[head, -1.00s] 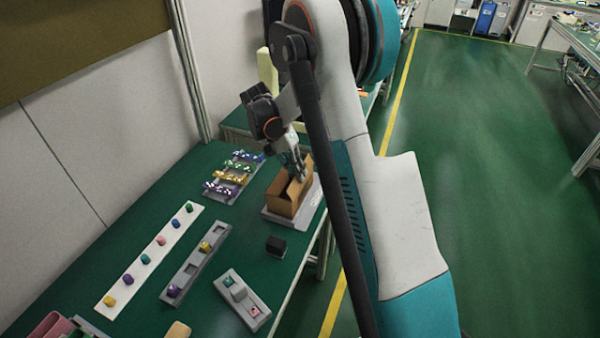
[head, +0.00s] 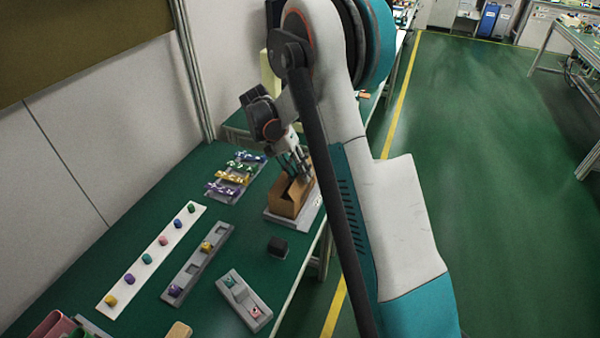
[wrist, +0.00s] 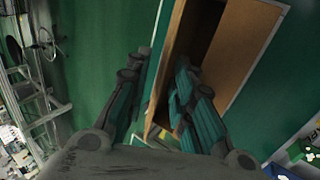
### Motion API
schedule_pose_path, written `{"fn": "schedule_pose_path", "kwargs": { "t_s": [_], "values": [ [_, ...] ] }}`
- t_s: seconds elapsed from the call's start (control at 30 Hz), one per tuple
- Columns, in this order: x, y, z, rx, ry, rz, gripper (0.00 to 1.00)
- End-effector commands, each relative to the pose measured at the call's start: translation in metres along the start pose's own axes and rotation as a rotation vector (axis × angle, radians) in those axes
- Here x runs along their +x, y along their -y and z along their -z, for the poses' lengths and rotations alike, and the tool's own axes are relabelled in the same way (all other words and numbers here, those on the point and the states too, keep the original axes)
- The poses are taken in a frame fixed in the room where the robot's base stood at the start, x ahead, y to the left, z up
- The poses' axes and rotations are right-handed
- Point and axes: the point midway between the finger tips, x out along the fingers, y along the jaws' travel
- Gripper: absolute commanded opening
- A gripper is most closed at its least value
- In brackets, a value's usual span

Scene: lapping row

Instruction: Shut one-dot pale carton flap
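A tan carton (head: 285,204) stands on a grey plate (head: 277,219) near the right edge of the green table in the head view. Its top is at least partly open. In the wrist view a wide tan flap (wrist: 243,42) lies right of the dark opening, and a narrow tan panel (wrist: 167,75) lies on the left. No dot marking can be made out. My gripper (head: 299,172) is at the carton's far top end. In the wrist view my gripper (wrist: 150,98) has its fingers apart, one outside the left panel and one over the opening. Contact cannot be told.
A rack of colourful pieces (head: 236,178) stands left of the carton. A black block (head: 277,247), a grey slotted tray (head: 198,263), a second grey tray (head: 243,300) and a white strip with coloured pegs (head: 152,257) lie nearer. Bare table shows between them.

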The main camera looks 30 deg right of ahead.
Motion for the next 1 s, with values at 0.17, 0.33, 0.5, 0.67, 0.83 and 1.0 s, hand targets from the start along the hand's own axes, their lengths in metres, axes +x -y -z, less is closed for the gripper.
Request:
{"fn": "schedule_pose_path", "kwargs": {
  "t_s": [0.17,0.33,0.5,0.67,0.83,1.0],
  "values": [
    [-0.008,0.000,0.000,0.000,0.000,0.000,0.23],
    [-0.036,0.000,0.000,-0.002,-0.001,0.000,0.23],
    [-0.071,0.000,0.000,-0.001,0.000,-0.001,0.23],
    [-0.099,0.000,0.000,-0.001,0.000,-0.001,0.23],
    [-0.116,0.001,0.000,-0.001,0.000,0.000,0.23],
    [-0.120,0.000,0.000,0.000,0.000,0.000,0.23]
  ]
}}
